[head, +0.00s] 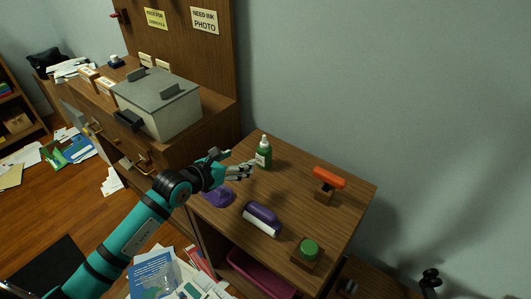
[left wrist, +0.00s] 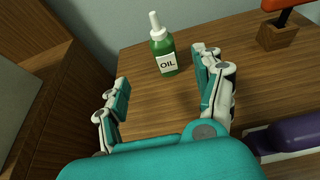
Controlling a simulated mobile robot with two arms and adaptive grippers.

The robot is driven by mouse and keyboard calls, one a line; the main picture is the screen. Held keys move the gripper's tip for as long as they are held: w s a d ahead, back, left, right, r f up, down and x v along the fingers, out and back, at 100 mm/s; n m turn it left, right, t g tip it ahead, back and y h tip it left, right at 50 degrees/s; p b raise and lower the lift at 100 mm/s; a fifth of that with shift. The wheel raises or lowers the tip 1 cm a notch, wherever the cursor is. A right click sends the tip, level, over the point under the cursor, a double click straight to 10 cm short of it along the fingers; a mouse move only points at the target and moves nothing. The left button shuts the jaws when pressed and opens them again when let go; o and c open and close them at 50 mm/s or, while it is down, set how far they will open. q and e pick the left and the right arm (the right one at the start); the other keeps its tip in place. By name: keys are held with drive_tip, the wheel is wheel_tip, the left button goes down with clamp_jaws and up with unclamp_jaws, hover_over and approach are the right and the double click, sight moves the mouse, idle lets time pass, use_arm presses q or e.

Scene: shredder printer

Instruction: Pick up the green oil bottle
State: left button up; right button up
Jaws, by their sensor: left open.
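The green oil bottle (head: 263,153) stands upright on the small wooden table (head: 330,228), near its back left edge. It has a white nozzle and a white label. In the left wrist view the bottle (left wrist: 163,50), with its label reading OIL, stands ahead of the gap between the fingers. My left gripper (head: 240,165) is open and empty, just left of the bottle and apart from it. In the left wrist view the fingers of my left gripper (left wrist: 162,88) are spread wide. My right gripper does not show.
An orange-handled stamp (head: 329,180) stands to the bottle's right. A purple and white roller (head: 262,219), a purple cloth-like lump (head: 218,196) and a green-topped block (head: 308,249) lie nearer the front. A grey box (head: 158,103) sits on the higher cabinet to the left.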

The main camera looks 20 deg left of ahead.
sight(260, 152)
use_arm(q)
drive_tip(key=x, duration=0.7)
drive_tip(key=shift+w+d, duration=0.1)
drive_tip(key=shift+w, duration=0.1)
drive_tip(key=shift+d+x, duration=0.15)
drive_tip(key=shift+x, duration=1.25)
drive_tip(key=shift+d+x, duration=0.1)
drive_tip(key=shift+x, duration=1.3)
drive_tip(key=shift+s+r, duration=0.1)
clamp_jaws()
